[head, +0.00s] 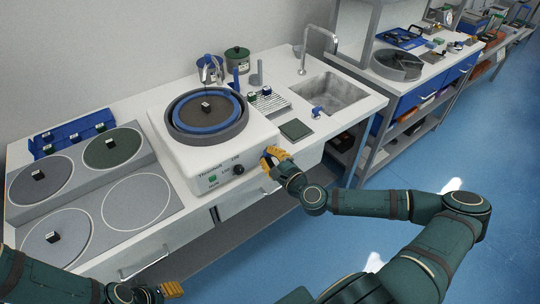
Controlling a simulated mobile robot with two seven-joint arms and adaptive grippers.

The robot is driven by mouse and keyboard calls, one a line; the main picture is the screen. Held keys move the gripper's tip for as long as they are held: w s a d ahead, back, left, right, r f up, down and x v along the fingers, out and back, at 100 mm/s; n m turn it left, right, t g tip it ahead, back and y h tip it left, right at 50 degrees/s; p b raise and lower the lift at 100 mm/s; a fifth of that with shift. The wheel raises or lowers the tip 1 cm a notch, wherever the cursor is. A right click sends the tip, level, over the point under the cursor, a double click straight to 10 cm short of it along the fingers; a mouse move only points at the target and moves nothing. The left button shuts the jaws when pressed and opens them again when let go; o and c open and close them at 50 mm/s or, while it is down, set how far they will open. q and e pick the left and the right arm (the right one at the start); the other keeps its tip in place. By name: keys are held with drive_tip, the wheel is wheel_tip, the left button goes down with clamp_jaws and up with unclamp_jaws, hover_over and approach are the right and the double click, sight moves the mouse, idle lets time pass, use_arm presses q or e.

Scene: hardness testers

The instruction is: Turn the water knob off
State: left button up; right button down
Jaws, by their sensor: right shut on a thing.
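The white polishing machine (180,145) stands on the bench, with a dark disc in a blue ring on top. Its front panel has a black knob (239,170) and a green button (213,179). My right gripper (268,158), with yellow fingers, is at the right end of this panel, to the right of the black knob. It is shut on what appears to be the water knob, which its fingers hide. My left gripper (173,289) is low at the bottom edge, away from the machine; its opening is not clear.
A sink (330,92) with a tall tap (318,47) is right of the machine, with a small blue-handled fitting (317,112) beside it. A green pad (296,129) lies nearby. Grey plates with black pieces are at left. The blue floor in front is open.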

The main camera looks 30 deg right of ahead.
drive_tip(key=n, duration=0.3)
drive_tip(key=shift+n, duration=2.2)
drive_tip(key=c, duration=1)
unclamp_jaws()
drive_tip(key=shift+w, duration=0.1)
drive_tip(key=shift+f, duration=0.1)
drive_tip(key=s, duration=1.2)
drive_tip(key=shift+d, duration=0.4)
